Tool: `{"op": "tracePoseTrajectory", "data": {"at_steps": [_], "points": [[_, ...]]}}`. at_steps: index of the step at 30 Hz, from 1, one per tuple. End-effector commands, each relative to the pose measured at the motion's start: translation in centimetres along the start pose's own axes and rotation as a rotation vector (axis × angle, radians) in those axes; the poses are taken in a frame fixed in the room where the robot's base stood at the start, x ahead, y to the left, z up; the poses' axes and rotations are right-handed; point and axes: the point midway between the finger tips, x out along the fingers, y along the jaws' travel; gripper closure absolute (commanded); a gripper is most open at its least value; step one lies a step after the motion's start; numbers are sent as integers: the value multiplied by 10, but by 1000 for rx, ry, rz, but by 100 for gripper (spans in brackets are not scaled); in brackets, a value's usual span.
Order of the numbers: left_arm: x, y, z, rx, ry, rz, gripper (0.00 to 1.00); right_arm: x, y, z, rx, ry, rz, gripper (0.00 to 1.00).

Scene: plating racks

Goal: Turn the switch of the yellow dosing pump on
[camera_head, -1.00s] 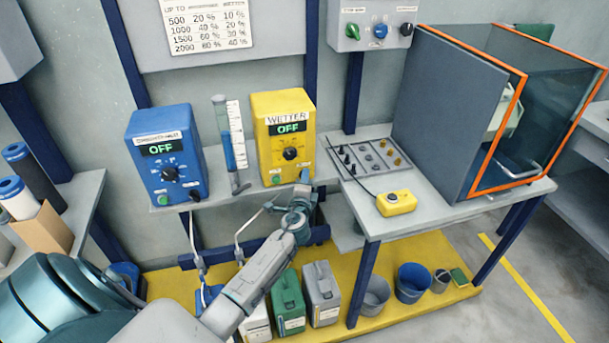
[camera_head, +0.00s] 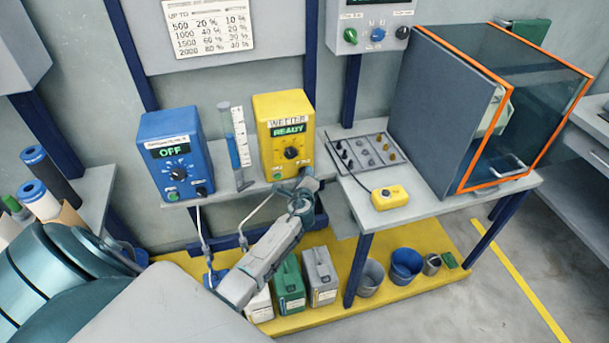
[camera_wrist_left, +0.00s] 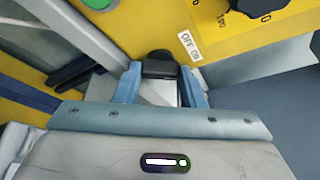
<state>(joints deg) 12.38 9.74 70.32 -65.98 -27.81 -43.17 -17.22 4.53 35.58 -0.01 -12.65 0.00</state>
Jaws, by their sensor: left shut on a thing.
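The yellow dosing pump (camera_head: 272,115) stands on the grey shelf, labelled WETTER, and its display (camera_head: 290,130) reads READY. A black dial (camera_head: 291,153) sits below the display. In the left wrist view the pump's yellow front (camera_wrist_left: 230,45) shows an OFF/ON label (camera_wrist_left: 190,45) beside a black switch (camera_wrist_left: 160,65). My left gripper (camera_wrist_left: 160,85) is shut on the black switch, with one blue finger on each side of it. In the head view the left gripper (camera_head: 308,180) is at the pump's lower front right, and the switch is hidden there. My right gripper is not in view.
A blue dosing pump (camera_head: 165,130) reading OFF stands left of a measuring cylinder (camera_head: 228,135). A yellow control box (camera_head: 390,197) lies on the right table, before an orange-edged glass enclosure (camera_head: 525,180). Canisters and buckets (camera_head: 405,265) stand below.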

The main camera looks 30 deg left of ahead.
Motion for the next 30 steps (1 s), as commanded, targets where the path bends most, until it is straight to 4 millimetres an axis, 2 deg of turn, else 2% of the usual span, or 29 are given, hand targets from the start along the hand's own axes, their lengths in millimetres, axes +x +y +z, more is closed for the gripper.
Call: {"op": "tracePoseTrajectory", "data": {"at_steps": [9,10,11,12,23,26,30], "points": [[-1,2,-1,4,2,4,86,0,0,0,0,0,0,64],[-1,2,-1,4,1,4,62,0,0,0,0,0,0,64],[-1,2,-1,4,1,4,56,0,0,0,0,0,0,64],[-1,2,-1,4,1,4,55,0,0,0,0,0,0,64],[-6,1,-1,1,1,1,55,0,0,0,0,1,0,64],[-18,2,-1,2,0,1,55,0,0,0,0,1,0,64],[-44,2,-2,0,2,1,55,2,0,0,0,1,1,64]]}}
